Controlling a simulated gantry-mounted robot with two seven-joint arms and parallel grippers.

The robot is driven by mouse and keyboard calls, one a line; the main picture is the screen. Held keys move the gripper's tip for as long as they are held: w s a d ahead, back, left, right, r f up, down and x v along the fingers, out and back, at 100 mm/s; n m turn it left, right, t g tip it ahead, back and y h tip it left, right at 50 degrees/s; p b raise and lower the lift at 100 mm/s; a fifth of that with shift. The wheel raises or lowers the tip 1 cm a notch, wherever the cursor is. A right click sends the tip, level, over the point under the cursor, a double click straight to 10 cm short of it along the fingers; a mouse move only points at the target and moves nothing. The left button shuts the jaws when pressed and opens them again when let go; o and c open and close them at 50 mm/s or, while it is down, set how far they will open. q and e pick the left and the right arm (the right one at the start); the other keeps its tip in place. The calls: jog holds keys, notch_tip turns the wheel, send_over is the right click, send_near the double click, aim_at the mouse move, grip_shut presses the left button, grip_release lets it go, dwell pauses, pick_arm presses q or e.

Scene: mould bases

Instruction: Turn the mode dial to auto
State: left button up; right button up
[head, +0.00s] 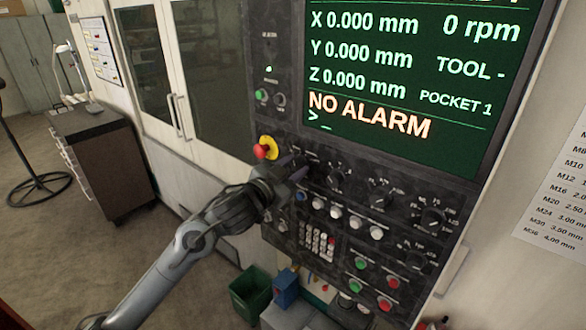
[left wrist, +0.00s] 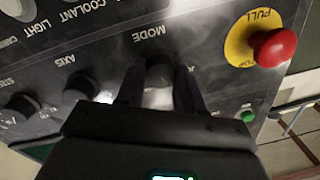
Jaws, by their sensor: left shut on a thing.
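The mode dial (left wrist: 160,74) is a dark round knob below the upside-down MODE label in the left wrist view. My left gripper (left wrist: 160,90) has one finger on each side of the dial and is shut on it. In the head view my left gripper (head: 298,169) reaches the control panel (head: 290,130) just right of the emergency stop and covers the mode dial. The dial's pointer and position marks are hidden or too blurred to read, so its setting cannot be told. My right gripper is not in view.
A red emergency stop button (head: 261,151) on a yellow ring sits close to the left gripper. More dark knobs, including the axis dial (left wrist: 81,88), and several push buttons surround it. The screen (head: 400,80) above reads NO ALARM. Open floor lies to the left.

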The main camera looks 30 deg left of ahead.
pick_arm(q)
jog(key=m+b, duration=0.2)
jog(key=m, duration=0.2)
jog(key=shift+f, duration=0.15)
jog(key=m+b, duration=0.3)
jog(key=m, duration=0.1)
jog(key=shift+m, duration=0.4)
jog(key=m+b, duration=0.1)
jog(key=m, duration=0.1)
jog(key=m+b, duration=0.1)
jog(key=m, duration=0.1)
jog(key=shift+a+t+h, duration=0.1)
jog(key=shift+t+h, duration=0.2)
jog(key=shift+m+b, duration=0.95)
jog(key=shift+m, duration=0.85)
jog(key=o, duration=1)
jog(key=shift+o, duration=0.2)
